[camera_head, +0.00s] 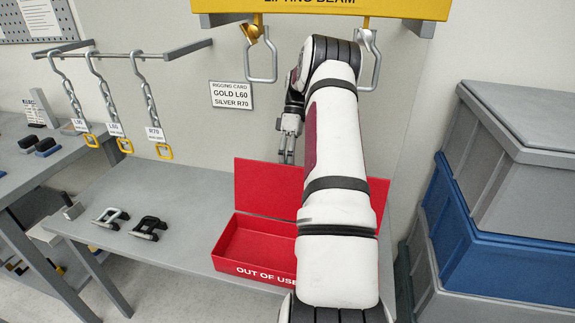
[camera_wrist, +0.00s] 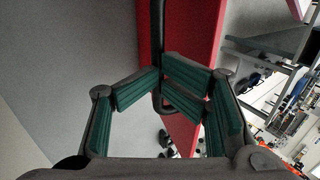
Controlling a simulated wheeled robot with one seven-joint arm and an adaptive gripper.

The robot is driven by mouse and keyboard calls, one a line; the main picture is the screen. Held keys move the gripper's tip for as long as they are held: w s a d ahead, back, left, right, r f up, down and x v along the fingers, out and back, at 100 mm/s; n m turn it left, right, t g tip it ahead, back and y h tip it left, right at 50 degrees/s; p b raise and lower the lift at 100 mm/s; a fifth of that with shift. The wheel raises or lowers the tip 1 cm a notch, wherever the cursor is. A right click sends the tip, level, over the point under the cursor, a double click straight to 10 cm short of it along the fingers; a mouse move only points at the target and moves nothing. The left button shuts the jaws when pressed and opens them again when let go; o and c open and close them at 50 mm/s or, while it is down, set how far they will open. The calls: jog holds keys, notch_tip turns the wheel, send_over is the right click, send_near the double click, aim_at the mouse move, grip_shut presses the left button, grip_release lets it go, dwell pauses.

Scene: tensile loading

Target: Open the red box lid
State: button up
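The red box (camera_head: 232,250) stands on the grey bench, marked "OUT OF USE" on its front. Its lid (camera_head: 266,188) stands raised at the back, and the inside of the box shows. My arm covers the right part of the box and lid. My gripper (camera_head: 287,157) points down at the lid's upper edge, left of my arm. In the wrist view the lid (camera_wrist: 190,30) is a red band beyond the fingers (camera_wrist: 161,80). The fingertips look close together. A dark bar with a bent end crosses behind them; I cannot tell whether they grip it.
A yellow lifting beam (camera_head: 320,8) with hanging links is above. Chains (camera_head: 108,95) hang from a rail at left. Stacked crates (camera_head: 510,210) stand at right.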

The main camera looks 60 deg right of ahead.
notch_tip(320, 180, up, 9)
dwell(0.3)
